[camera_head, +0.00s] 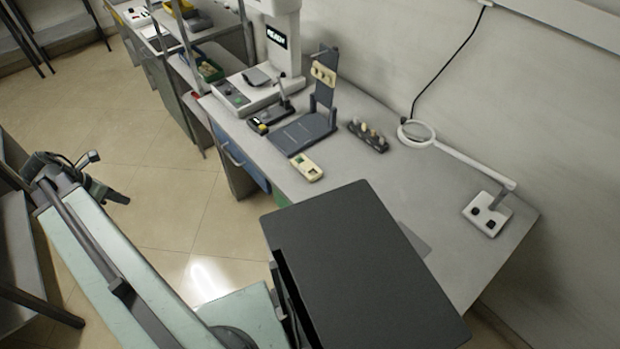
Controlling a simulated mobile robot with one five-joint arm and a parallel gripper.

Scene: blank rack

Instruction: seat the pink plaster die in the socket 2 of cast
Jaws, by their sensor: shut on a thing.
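My gripper (112,195) is at the left, over the floor and well away from the bench. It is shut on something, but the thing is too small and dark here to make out. A cream block with dark openings (307,167), which looks like the cast, lies near the bench's front edge. I cannot read its socket numbers. A dark rack (368,136) with several small coloured pieces stands to its right. I cannot pick out the pink plaster die for certain among them.
A blue-grey stand (317,121) holding a cream part (323,73) is behind the block. A white machine (270,80) is further back. A magnifier lamp (488,214) stands at the right. The bench (400,185) between the rack and lamp is clear.

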